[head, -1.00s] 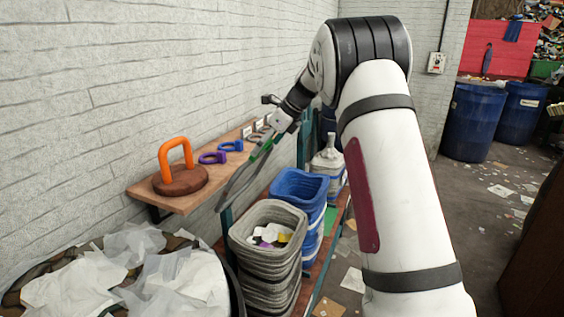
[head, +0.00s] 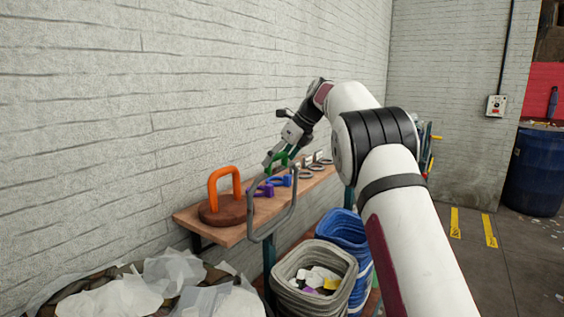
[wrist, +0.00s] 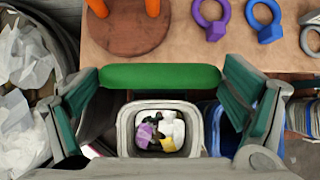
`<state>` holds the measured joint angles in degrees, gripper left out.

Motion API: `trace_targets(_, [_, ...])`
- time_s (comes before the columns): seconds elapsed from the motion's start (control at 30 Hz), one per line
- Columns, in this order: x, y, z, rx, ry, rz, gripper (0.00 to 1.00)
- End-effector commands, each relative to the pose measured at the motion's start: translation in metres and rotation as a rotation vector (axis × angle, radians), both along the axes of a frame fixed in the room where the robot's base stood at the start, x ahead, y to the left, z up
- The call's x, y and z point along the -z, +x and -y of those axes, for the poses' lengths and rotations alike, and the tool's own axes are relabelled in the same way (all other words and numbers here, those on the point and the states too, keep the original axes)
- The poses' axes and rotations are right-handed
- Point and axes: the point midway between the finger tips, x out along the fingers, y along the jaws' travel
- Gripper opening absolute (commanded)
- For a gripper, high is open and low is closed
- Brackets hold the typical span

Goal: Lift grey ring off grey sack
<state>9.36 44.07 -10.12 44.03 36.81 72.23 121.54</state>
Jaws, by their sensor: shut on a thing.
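My gripper (head: 279,158) is above the wall shelf in the head view. It is shut on a thin grey loop-shaped frame (head: 295,205) with a green padded bar. The loop hangs in front of the shelf edge. In the wrist view the green bar (wrist: 160,77) spans between my two fingers. A grey ring (wrist: 313,40) with a grey block lies on the shelf at the right edge of the wrist view. Small grey rings (head: 306,174) also lie on the shelf in the head view. I cannot make out a grey sack for certain.
The wooden shelf (head: 225,233) carries a brown disc with an orange handle (head: 224,180), a purple ring (head: 262,191) and a blue ring (head: 279,181). Below stand a grey bin (head: 290,262) holding scraps and a blue bin (head: 340,228). White bags (head: 115,292) lie lower left.

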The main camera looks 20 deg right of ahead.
Motion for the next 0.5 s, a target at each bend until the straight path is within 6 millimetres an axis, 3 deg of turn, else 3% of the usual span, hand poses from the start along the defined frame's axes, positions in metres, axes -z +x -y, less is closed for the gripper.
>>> trace_targets(0.3, [-0.0037, 0.0013, -0.0006, 0.0, 0.0, 0.01, 0.43])
trace_targets(0.33, [-0.0037, 0.0013, -0.0006, 0.0, 0.0, 0.01, 0.95])
trace_targets(0.37, [-0.0037, 0.0014, -0.0005, 0.0, 0.0, 0.01, 1.0])
trace_targets(0.5, [-0.0026, 0.0009, -0.0003, 0.001, 0.0, 0.007, 1.0])
